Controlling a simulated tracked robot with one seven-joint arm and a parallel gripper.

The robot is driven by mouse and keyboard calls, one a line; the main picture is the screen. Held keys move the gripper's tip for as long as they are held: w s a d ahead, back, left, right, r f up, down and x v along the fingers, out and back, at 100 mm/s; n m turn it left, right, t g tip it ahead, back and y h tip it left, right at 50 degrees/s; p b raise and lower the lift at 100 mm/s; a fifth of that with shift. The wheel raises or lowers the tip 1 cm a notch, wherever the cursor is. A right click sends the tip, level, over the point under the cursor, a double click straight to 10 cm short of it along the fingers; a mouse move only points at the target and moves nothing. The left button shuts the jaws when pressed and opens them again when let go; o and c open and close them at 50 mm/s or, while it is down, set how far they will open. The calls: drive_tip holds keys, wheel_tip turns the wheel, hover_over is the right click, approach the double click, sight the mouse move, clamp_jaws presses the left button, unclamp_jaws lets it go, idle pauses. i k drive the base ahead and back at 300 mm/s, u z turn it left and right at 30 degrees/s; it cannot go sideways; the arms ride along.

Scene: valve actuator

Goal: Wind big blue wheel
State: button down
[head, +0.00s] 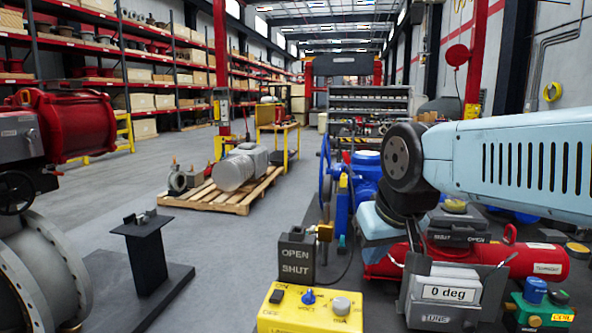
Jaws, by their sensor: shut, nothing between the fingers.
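A big blue wheel (325,168) stands upright in the middle of the head view, seen almost edge-on. It is on the left side of a blue valve body or actuator (366,170). My light blue arm reaches in from the right, and its dark joint is in front and to the right of the blue actuator. A lower light blue link of mine hangs below that joint. I see no contact between my arm and the wheel.
A yellow control box (309,308) and a black OPEN/SHUT block (296,255) stand in front of the wheel. A "0 deg" display (449,291), a red cylinder (535,263) and a black case (459,229) crowd the right. Open floor lies left, beside a pallet (222,193).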

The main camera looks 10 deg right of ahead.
sight(331, 169)
drive_tip(key=k, duration=0.45)
drive_tip(key=u, duration=1.25)
drive_tip(key=i, duration=3.25)
drive_tip(key=z, duration=1.75)
